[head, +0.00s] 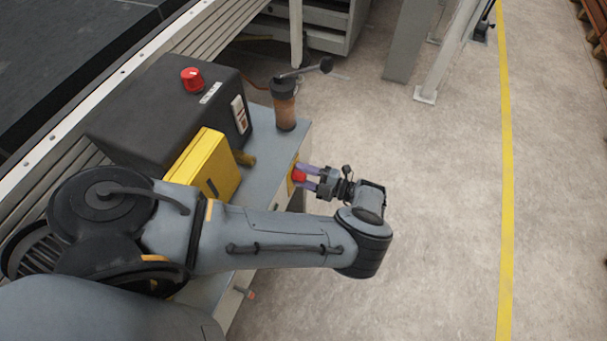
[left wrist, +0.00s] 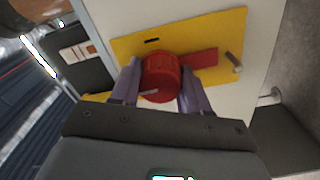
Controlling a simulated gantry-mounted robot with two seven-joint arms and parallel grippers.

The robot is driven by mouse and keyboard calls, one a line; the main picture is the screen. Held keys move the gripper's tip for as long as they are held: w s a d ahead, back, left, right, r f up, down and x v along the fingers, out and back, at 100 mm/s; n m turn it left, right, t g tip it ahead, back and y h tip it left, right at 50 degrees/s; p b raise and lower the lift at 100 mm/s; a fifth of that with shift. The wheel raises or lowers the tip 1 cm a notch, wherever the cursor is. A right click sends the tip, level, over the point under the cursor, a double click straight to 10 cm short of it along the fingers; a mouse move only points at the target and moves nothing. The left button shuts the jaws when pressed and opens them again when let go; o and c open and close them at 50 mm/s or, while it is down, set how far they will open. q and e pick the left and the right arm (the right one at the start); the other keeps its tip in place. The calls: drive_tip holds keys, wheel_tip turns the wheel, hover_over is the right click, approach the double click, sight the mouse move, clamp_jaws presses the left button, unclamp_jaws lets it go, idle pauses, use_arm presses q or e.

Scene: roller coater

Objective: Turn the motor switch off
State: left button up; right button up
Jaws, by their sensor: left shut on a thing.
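The motor switch is a red rotary knob (left wrist: 160,76) on a yellow plate (left wrist: 207,42), fixed to the light grey side of the cabinet. A red bar sticks out to the right of the knob in the left wrist view. My left gripper (left wrist: 157,88) has its two purple fingers on either side of the knob and is shut on it. In the head view the red knob (head: 299,174) shows between the fingertips of my left gripper (head: 305,178), at the cabinet's side. My right gripper is not in view.
On the cabinet top stand a black box (head: 150,112) with a red button (head: 192,79), a yellow case (head: 208,165) and a brown cylinder with a lever (head: 285,105). A small handle (left wrist: 233,62) sits on the yellow plate. The floor to the right is clear.

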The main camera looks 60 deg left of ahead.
use_arm(q)
drive_tip(key=o, duration=1.1)
drive_tip(key=shift+c, duration=0.2)
drive_tip(key=b+v, duration=0.1)
drive_tip(key=v, duration=0.9)
drive_tip(key=shift+w+d, duration=0.2)
drive_tip(key=shift+d, duration=0.1)
